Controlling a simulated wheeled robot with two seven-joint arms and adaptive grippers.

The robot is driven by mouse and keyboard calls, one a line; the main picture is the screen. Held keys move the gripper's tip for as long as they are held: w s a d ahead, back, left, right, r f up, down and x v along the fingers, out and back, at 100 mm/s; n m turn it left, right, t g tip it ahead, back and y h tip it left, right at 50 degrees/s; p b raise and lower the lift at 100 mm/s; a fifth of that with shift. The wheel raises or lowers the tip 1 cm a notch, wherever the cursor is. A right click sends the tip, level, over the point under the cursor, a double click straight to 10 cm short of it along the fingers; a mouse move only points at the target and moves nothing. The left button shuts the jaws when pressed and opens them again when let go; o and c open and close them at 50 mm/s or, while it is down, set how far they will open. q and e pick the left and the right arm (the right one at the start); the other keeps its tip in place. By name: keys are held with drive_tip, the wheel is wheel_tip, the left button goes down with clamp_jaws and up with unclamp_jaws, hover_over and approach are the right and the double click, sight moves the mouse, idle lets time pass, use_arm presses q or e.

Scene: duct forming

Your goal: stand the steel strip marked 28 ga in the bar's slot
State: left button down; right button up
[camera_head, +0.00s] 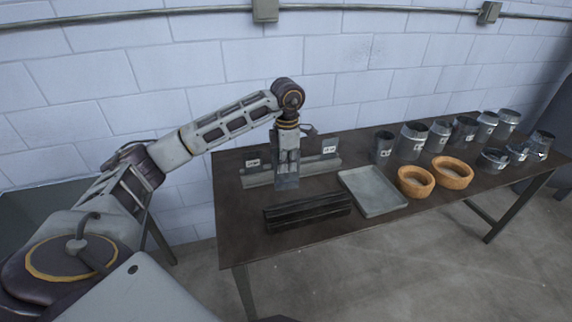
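A long dark bar (307,212) with grooves along it lies near the table's front edge. The tags are too small to read, so I cannot tell which strip is marked 28 ga. My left gripper (287,184) points down in front of the rack's middle, behind the bar, and hides that part of the rack. I cannot tell whether its fingers hold a strip. My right gripper is out of view.
A shallow grey tray (372,191) lies right of the bar. Two round cork-coloured rings (415,181) (453,173) sit beside it. Several metal cans and duct pieces (411,141) stand along the table's right part. The dark table (236,224) is bare left of the bar.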

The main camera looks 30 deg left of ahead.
use_arm(q)
drive_tip(key=shift+w+d+n, duration=0.1)
drive_tip(key=shift+w+n, duration=0.2)
drive_tip(key=shift+n, duration=0.2)
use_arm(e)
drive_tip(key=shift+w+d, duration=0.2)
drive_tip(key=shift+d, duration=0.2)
use_arm(q)
drive_tip(key=shift+s, duration=0.15)
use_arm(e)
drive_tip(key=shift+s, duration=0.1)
use_arm(q)
drive_tip(key=shift+f, duration=0.15)
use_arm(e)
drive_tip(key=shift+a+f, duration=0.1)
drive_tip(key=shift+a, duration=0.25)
use_arm(q)
drive_tip(key=shift+f, duration=0.1)
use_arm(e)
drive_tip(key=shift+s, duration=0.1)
